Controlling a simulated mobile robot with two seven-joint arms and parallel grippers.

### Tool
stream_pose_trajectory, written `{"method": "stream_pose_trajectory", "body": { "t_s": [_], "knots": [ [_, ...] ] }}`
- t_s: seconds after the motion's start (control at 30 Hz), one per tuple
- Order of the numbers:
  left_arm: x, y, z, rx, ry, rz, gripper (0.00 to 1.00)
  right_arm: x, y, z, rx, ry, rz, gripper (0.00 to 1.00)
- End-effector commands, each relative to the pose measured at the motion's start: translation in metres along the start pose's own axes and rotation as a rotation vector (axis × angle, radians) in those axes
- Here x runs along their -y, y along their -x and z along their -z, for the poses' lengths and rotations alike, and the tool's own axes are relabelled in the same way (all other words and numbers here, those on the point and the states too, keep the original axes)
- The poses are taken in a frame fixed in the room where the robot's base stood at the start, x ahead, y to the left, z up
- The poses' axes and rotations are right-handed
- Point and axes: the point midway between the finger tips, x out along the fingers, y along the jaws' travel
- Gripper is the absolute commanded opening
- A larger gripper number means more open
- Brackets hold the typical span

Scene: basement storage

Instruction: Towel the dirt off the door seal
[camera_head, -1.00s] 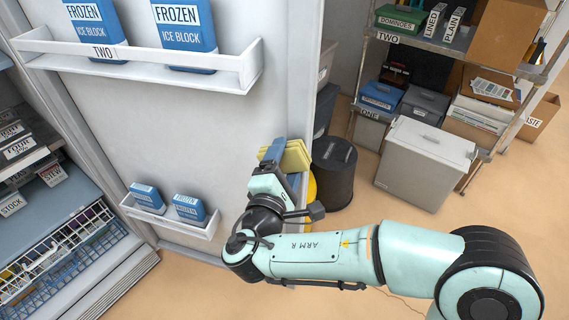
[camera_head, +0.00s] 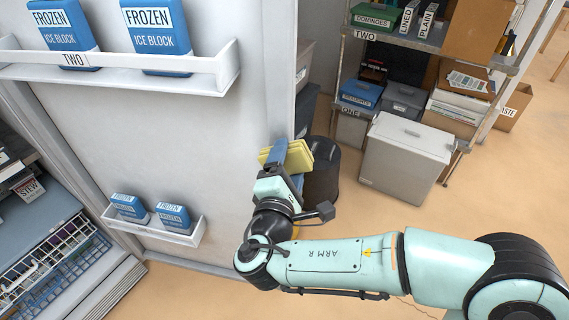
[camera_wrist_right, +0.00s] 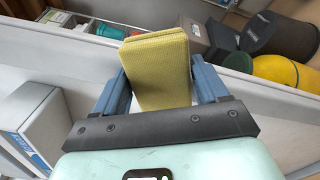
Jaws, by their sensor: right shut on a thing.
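My right gripper (camera_head: 285,168) is shut on a folded yellow towel (camera_head: 298,155). The towel stands between the two blue fingers in the right wrist view (camera_wrist_right: 158,70). The gripper is at the outer edge of an open white freezer door (camera_head: 185,125), whose inner side faces me. The door's edge strip (camera_head: 281,90) runs up beside the towel. I cannot tell whether the towel touches it. No dirt can be made out on the seal. My left gripper is not in view.
Door racks hold blue ice blocks (camera_head: 157,35), with smaller ones (camera_head: 174,218) below. The open freezer compartment with a wire basket (camera_head: 45,262) is at left. A black bin (camera_head: 322,172) stands behind the towel. A grey box (camera_head: 405,157) and shelving (camera_head: 400,42) are at back right.

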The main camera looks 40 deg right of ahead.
Motion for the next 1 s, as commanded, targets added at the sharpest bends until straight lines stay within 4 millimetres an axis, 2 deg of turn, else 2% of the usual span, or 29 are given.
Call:
{"method": "stream_pose_trajectory", "body": {
  "t_s": [0.13,0.27,0.7,1.0],
  "knots": [
    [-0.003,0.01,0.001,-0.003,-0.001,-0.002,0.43,-0.013,-0.002,-0.006,0.002,-0.002,-0.001,0.49],
    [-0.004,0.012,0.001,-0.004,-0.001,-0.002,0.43,-0.017,-0.003,-0.007,0.002,-0.001,-0.001,0.49],
    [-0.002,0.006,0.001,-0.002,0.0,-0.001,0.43,-0.03,-0.001,0.026,-0.001,-0.001,-0.001,0.49],
    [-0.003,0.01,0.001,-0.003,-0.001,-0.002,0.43,-0.038,0.0,0.027,0.001,-0.002,-0.001,0.49]
  ]
}}
